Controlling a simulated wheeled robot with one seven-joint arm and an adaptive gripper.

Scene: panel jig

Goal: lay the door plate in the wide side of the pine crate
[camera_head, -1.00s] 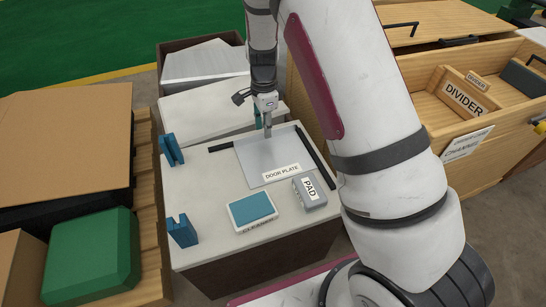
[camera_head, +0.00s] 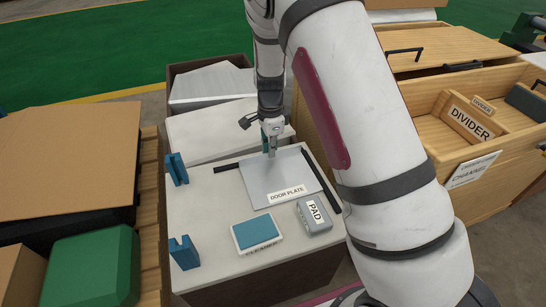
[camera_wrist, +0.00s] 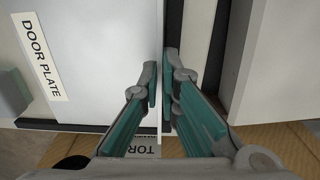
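The door plate (camera_head: 268,182), a grey sheet with a white label, lies flat on the white-topped table. My gripper (camera_head: 271,152) points down at the plate's far edge. In the wrist view the plate (camera_wrist: 105,70) fills the left side, and my gripper's teal fingertips (camera_wrist: 161,80) are close together along its edge. Whether they press on the plate is unclear. The pine crate (camera_head: 520,160) is at the right, its inside partly visible. A wooden divider (camera_head: 468,120) stands in it. My arm hides part of the crate's near left side.
Black bars (camera_head: 322,182) flank the plate. A grey pad block (camera_head: 314,214) and a blue-topped cleaner (camera_head: 257,233) sit in front of it. Blue slotted blocks (camera_head: 184,252) stand at the table's left. A green case (camera_head: 90,268) and a cardboard box (camera_head: 70,150) are farther left.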

